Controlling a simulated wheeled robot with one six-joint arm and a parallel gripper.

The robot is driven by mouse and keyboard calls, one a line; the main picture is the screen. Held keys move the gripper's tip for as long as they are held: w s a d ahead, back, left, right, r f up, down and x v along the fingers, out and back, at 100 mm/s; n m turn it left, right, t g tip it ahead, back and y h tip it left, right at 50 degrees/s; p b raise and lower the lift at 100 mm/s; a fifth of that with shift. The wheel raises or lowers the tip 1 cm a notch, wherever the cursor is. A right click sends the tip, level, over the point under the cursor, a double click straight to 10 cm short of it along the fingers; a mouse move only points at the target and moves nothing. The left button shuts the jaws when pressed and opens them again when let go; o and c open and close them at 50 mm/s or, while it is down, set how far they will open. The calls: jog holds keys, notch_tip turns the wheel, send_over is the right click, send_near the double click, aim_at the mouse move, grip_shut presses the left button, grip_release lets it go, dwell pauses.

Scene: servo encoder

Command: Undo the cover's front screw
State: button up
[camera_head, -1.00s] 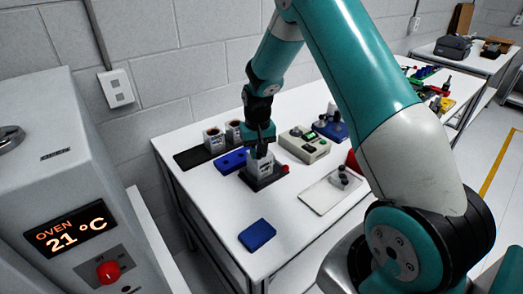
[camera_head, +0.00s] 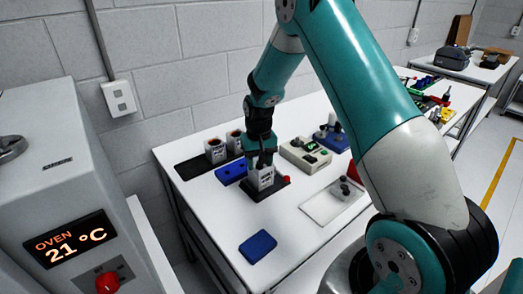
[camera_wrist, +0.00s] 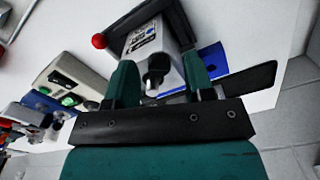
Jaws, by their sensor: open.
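The servo unit (camera_head: 261,177), a pale block with a printed label, stands upright in a dark fixture (camera_head: 258,193) on the white table. In the wrist view the servo (camera_wrist: 150,43) lies between my fingers' directions, with a dark round part (camera_wrist: 156,70) on its near face. I cannot tell the front screw apart from this part. My gripper (camera_head: 261,163) is open over the servo; in the wrist view its two fingers (camera_wrist: 159,80) stand on either side of the dark part, with no clear contact. In the head view the gripper hides the servo's top.
A red knob (camera_head: 287,179) sits at the fixture's right end. A blue block (camera_head: 231,172) and two more servo units (camera_head: 225,146) are to the left and behind. A beige device (camera_head: 305,155) and a pale tray (camera_head: 332,202) are to the right. A blue pad (camera_head: 258,246) lies in front.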

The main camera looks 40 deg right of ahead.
aim_at(259, 165)
notch_tip(259, 165, up, 17)
jog(key=b, duration=0.3)
jog(key=shift+r, duration=0.1)
dwell(0.4)
